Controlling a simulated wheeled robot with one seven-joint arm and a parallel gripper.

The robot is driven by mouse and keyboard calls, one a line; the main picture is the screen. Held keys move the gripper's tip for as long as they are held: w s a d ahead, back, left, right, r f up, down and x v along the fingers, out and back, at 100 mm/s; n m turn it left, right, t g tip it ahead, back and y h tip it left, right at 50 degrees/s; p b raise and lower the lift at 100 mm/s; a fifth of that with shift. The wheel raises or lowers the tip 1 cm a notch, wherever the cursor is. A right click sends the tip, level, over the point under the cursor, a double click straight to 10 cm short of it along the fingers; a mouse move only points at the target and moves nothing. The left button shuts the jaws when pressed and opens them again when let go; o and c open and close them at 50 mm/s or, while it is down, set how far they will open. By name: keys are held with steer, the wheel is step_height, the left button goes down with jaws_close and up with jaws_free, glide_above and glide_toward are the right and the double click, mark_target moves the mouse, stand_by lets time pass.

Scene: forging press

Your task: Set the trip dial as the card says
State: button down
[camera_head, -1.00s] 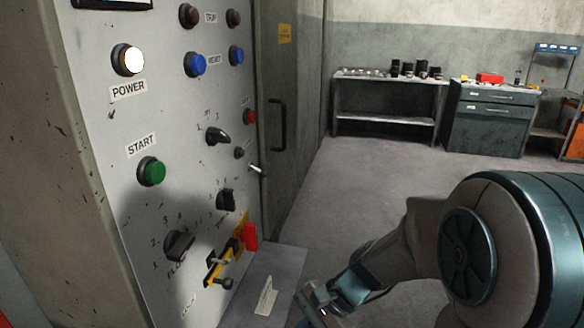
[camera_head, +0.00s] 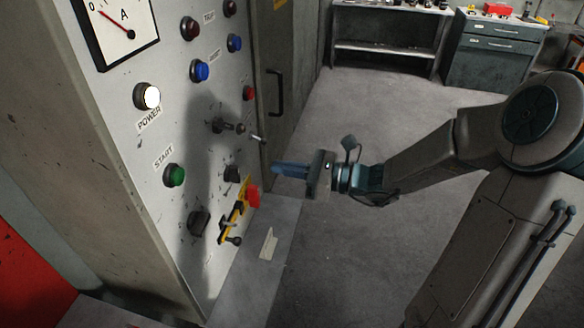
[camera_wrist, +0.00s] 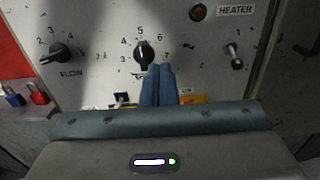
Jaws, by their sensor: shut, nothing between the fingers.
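A black pointer dial (camera_wrist: 144,55) with numbers from about 3 to 7 is straight ahead in the wrist view. Its pointer stands upright, near the 5. Its label is hidden, so I cannot confirm it is the trip dial. It seems to be the black knob (camera_head: 232,174) on the panel in the head view. My gripper (camera_head: 274,168) is shut and empty, pointing at the panel from the right. Its blue fingers (camera_wrist: 158,84) overlap the dial's lower edge in the wrist view; contact is unclear. A pale card (camera_head: 268,244) lies on the ledge, its writing unreadable.
A second knob (camera_wrist: 62,53), marked FLOW, is left of the dial. A yellow bracket with a red block (camera_head: 253,196) juts out below. Red (camera_wrist: 38,94) and blue (camera_wrist: 13,97) padlocks are at far left.

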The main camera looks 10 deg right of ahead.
steer(key=b+x, duration=0.1)
steer(key=x, duration=0.6)
steer(key=shift+a+f+b, duration=0.1)
steer(key=shift+a+b, duration=0.05)
steer(key=shift+b, duration=0.15)
steer(key=shift+s+a+p, duration=0.2)
steer(key=shift+s+p, duration=0.1)
steer(key=shift+s, duration=0.3)
stand_by(1.8)
steer(key=shift+s+a+f+p, duration=0.1)
steer(key=shift+s+a+p, duration=0.05)
steer(key=shift+s+p, duration=0.3)
stand_by(1.1)
steer(key=shift+s+r+p, duration=0.2)
steer(key=shift+s+p, duration=0.1)
steer(key=shift+p, duration=0.05)
steer(key=shift+s+d+r, duration=0.1)
steer(key=shift+s+d, duration=0.05)
steer(key=shift+d, duration=0.3)
steer(key=p, duration=0.3)
glide_toward(238, 169)
steer(key=shift+d, duration=0.35)
